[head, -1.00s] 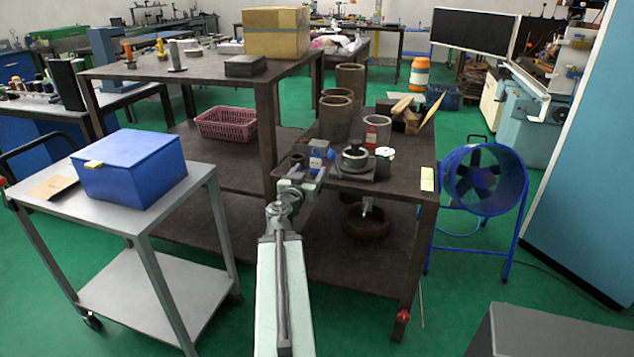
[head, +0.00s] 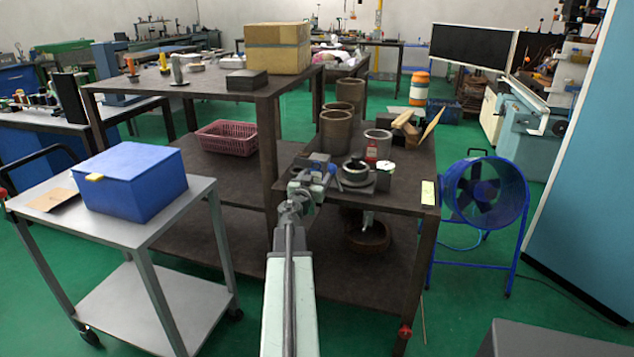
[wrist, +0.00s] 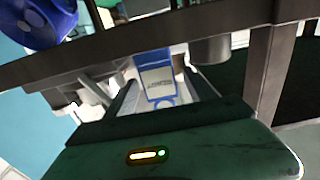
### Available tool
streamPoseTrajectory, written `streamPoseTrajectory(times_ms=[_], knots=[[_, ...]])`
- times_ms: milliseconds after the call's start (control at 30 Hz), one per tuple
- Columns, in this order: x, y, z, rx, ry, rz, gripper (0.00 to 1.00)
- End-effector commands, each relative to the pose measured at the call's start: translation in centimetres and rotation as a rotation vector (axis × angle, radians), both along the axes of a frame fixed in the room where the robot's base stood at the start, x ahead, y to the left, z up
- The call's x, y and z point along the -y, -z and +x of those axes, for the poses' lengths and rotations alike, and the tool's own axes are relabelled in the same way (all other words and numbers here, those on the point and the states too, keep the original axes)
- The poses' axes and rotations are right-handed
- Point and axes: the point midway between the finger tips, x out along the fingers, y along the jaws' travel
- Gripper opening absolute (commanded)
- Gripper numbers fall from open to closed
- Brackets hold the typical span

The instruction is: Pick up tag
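A blue tag (wrist: 157,76) with a white printed label shows in the wrist view, in front of my gripper (wrist: 162,92) and between its fingers. The fingers look spread, one on each side of the tag; I cannot tell if either touches it. In the head view, a small blue thing, probably this tag (head: 318,161), shows at the near left of the low dark table, just beyond my gripper (head: 312,180). The gripper's fingertips are hard to make out there. A red tag (head: 371,152) with white marking stands against a grey cylinder to the right.
The chuck (head: 356,172) sits right of my gripper on the dark table (head: 405,203). Several brown cylinders (head: 335,135) stand behind it. A taller table (head: 200,85) is left, a cart with a blue box (head: 130,180) nearer left, and a blue fan (head: 487,192) right.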

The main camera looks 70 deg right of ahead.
Motion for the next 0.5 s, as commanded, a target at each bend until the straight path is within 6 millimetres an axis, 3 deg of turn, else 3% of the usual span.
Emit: streamPoseTrajectory(times_ms=[33, 200, 500], knots=[[-0.01, 0.00, -0.01, 0.000, 0.000, 0.000, 0.47], [-0.01, 0.00, -0.03, 0.000, 0.001, 0.000, 0.02], [0.00, -0.42, -0.08, 0.000, 0.001, 0.000, 0.00]])
